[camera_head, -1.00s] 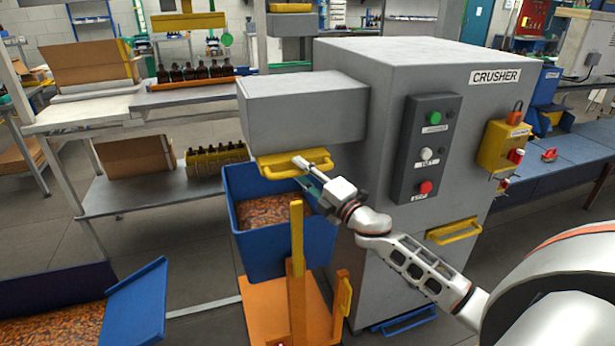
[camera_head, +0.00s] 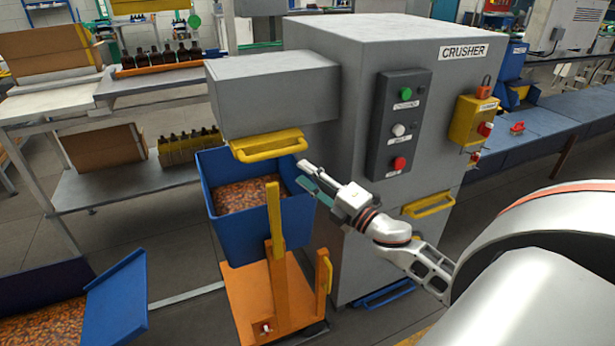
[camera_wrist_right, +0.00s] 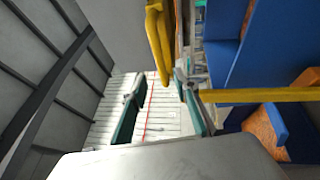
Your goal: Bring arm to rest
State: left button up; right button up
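My right gripper (camera_head: 303,172) is in front of the grey crusher (camera_head: 385,50), to the right of and slightly below the yellow handle (camera_head: 268,146) on its box-shaped front. The handle shows beyond the fingers in the right wrist view (camera_wrist_right: 158,45). My right gripper's two fingers (camera_wrist_right: 160,85) stand apart in that view with nothing between them. My right arm reaches in from the lower right of the head view. My left gripper is not in view.
A blue bin (camera_head: 255,235) of amber pieces stands below the handle on an orange cart (camera_head: 240,295), whose yellow-capped post (camera_head: 274,220) rises near my gripper. Shelves (camera_head: 130,183) with bottles and cardboard boxes stand left. Another blue bin (camera_head: 115,305) is at lower left.

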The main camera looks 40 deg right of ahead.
dwell(0.5)
jog(key=s+a+f+m+g+h, duration=0.15)
jog(key=s+a+f+m, duration=0.35)
jog(key=f, duration=0.6)
jog(key=s+a+f+m+g, duration=0.3)
jog(key=s+a+f+m, duration=0.15)
jog(key=f, duration=0.55)
jog(key=s+a+f+m+g+y, duration=0.1)
jog(key=s+a+f+m+g, duration=0.3)
jog(key=s+a+f, duration=0.8)
jog(key=s+m, duration=0.1)
jog(key=m, duration=0.1)
jog(key=shift+m, duration=0.35)
jog(key=shift+d+g, duration=0.1)
jog(key=shift+g, duration=0.15)
